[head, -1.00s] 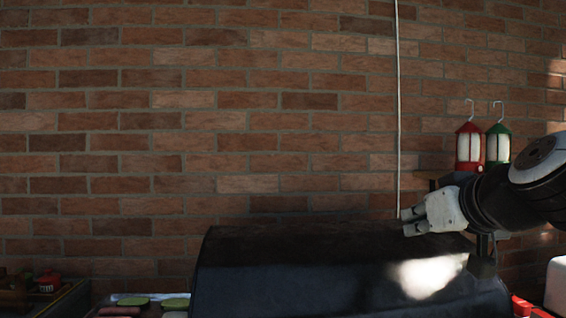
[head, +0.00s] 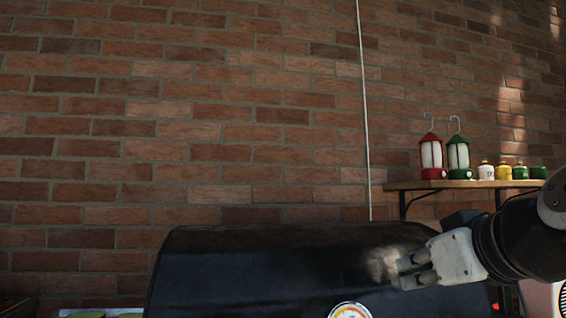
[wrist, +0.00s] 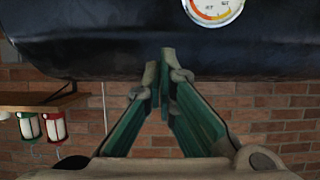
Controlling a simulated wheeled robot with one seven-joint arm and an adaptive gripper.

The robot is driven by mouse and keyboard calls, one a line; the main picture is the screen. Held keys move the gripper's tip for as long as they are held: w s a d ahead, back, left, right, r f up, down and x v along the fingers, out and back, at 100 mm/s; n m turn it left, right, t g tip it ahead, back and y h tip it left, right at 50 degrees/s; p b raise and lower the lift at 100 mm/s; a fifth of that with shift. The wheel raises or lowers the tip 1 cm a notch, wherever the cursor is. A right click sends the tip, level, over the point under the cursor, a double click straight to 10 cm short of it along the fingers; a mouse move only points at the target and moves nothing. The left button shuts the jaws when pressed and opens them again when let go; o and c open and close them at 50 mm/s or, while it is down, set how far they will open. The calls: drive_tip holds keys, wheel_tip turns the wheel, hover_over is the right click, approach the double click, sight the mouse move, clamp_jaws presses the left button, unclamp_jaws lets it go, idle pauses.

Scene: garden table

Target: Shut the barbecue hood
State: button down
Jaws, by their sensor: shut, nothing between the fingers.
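The barbecue hood (head: 260,270) is a large dark, rounded cover in the lower middle of the head view. A round gauge (head: 350,311) shows on its front, cut by the bottom edge. The hood's lower rim is out of view, so I cannot tell how far it is open. My gripper (head: 404,271) is shut and empty, in front of the hood's right part, pointing left. In the wrist view my fingertips (wrist: 160,62) come together just by the edge of the hood (wrist: 110,40), whose gauge (wrist: 212,10) shows at the top. I cannot tell whether they touch.
A brick wall (head: 200,120) stands behind. A wooden shelf (head: 480,184) at right carries a red lantern (head: 431,160), a green lantern (head: 457,159) and several small jars (head: 503,172). A thin white cord (head: 364,110) hangs down the wall.

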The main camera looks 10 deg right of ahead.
drive_tip(key=s+f+b, duration=0.3)
drive_tip(key=f+b, duration=1.1)
drive_tip(key=f, duration=0.3)
drive_tip(key=shift+f+b, duration=0.2)
drive_tip(key=shift+b, duration=0.15)
drive_tip(key=shift+r, duration=0.1)
